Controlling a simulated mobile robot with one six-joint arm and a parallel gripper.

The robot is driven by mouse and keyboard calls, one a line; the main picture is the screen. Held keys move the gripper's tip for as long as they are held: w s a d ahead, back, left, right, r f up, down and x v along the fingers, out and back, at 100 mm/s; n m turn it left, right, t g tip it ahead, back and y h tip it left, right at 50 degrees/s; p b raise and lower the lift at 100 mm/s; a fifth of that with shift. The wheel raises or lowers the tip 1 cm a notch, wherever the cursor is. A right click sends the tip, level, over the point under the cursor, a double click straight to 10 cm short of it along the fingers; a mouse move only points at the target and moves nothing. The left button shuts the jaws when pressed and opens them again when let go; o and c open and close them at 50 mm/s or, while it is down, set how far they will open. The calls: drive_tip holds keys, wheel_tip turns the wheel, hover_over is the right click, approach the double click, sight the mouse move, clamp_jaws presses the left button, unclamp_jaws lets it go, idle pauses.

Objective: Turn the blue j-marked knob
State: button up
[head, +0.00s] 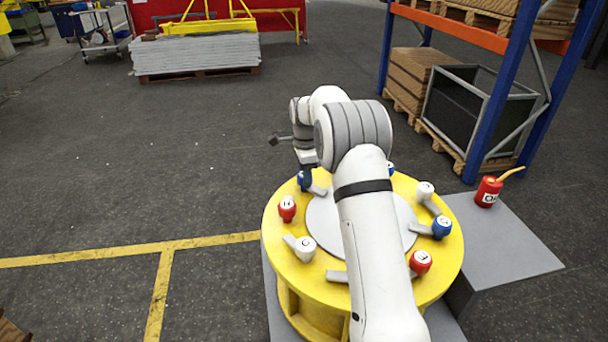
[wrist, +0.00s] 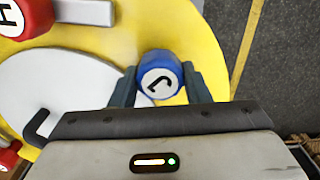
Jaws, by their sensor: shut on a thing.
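The blue knob (wrist: 160,77) shows a black letter on its white face that reads as J in the wrist view. My gripper (wrist: 161,86) has a finger on each side of this knob and is shut on it. In the head view my gripper (head: 306,178) is at the far left part of the yellow round table (head: 316,272). There the blue knob (head: 301,181) is partly hidden by my gripper. My arm crosses the table and covers part of its middle.
A red knob (head: 287,208) and a white knob (head: 305,248) stand on the near left rim. White, blue (head: 441,226) and red (head: 420,261) knobs stand on the right. A red can (head: 488,192) sits on a grey stand (head: 520,238). Shelving (head: 500,90) stands behind right.

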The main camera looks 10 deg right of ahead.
drive_tip(key=shift+m, duration=0.4)
drive_tip(key=o, duration=1)
drive_tip(key=shift+c, duration=0.2)
drive_tip(key=shift+r, duration=0.1)
wheel_tip(320, 180, up, 8)
drive_tip(key=shift+f+b, duration=0.2)
drive_tip(key=shift+b, duration=0.2)
drive_tip(key=s+r+n+t, duration=0.1)
drive_tip(key=s+r+n, duration=0.35)
drive_tip(key=s, duration=0.55)
drive_tip(key=s+r+n+t, duration=0.1)
drive_tip(key=s+r+n, duration=0.35)
drive_tip(key=s, duration=0.65)
drive_tip(key=s+f+n, duration=0.3)
drive_tip(key=s+n, duration=0.1)
drive_tip(key=s, duration=0.6)
drive_tip(key=s+f+n+t, duration=0.1)
drive_tip(key=s+n, duration=0.4)
drive_tip(key=s, duration=0.5)
drive_tip(key=shift+d+f, duration=0.2)
drive_tip(key=shift+f, duration=0.7)
